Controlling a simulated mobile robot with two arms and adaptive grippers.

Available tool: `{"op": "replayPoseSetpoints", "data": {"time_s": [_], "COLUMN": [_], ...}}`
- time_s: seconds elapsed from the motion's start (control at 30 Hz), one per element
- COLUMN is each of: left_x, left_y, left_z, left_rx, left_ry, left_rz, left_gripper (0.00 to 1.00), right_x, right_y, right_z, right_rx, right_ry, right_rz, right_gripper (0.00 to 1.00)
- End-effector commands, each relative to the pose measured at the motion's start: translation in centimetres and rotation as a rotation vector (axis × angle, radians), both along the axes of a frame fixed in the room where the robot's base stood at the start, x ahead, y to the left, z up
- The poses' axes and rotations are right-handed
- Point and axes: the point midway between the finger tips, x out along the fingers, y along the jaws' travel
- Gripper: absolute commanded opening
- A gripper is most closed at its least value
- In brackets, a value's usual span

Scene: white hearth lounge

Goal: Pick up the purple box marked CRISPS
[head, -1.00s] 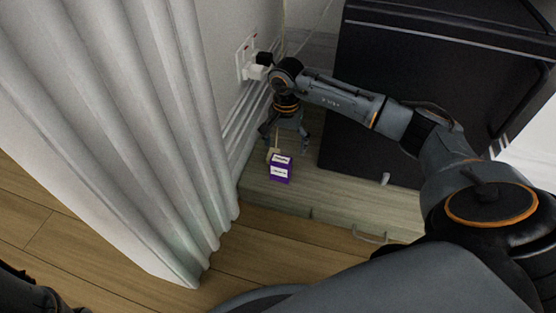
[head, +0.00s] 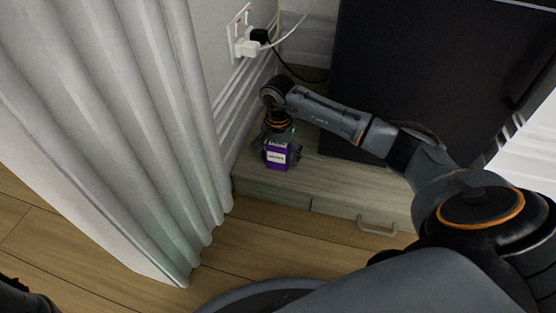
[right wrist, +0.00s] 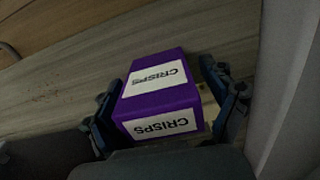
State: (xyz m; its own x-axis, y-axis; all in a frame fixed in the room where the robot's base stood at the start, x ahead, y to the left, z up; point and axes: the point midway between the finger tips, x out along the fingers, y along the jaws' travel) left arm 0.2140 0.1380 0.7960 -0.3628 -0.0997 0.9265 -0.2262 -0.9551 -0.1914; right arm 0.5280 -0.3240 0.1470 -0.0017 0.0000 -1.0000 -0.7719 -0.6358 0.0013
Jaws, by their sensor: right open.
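The purple box marked CRISPS (head: 277,157) stands on the low wooden cabinet top, near its left end. In the right wrist view the box (right wrist: 160,92) shows two white CRISPS labels. My right gripper (head: 279,152) is down around the box, and its fingers (right wrist: 165,105) stand one on each side of it. They are open, with a small gap visible at the right finger; contact at the left one is hard to tell. My left gripper is not clearly in view; only a dark piece of my left arm shows at the lower left corner.
The low wooden cabinet (head: 335,187) has a front handle (head: 377,226). A large black panel (head: 425,80) stands on it at the right. A white curtain (head: 120,120) hangs close at the left. Wall sockets with plugs (head: 247,45) and cables are behind.

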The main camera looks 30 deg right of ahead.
Motion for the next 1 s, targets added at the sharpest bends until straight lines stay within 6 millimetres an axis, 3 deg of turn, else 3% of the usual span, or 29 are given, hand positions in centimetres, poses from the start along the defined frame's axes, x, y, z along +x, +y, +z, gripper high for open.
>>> {"op": "replayPoseSetpoints", "data": {"time_s": [0.17,0.2,0.47,0.77,1.0], "left_x": [0.0,0.0,0.0,0.0,0.1], "left_y": [0.0,0.0,0.0,0.0,0.0], "left_z": [0.1,0.1,0.1,0.2,1.6], "left_rx": [0.0,0.0,0.0,0.0,0.0], "left_ry": [0.0,0.0,0.001,0.001,0.001], "left_rz": [0.0,0.0,0.0,0.001,0.001], "left_gripper": [0.4,0.4,0.4,0.4,0.4], "right_x": [0.0,0.0,0.0,0.0,0.1], "right_y": [0.0,0.0,0.0,0.0,-0.1], "right_z": [0.1,0.1,0.1,0.2,2.2], "right_rx": [0.0,0.0,0.001,0.0,0.0], "right_ry": [-0.001,-0.001,-0.001,-0.001,-0.003], "right_rz": [0.0,0.0,0.0,0.0,0.0], "right_gripper": [0.85,0.81,0.28,0.26,0.26]}}
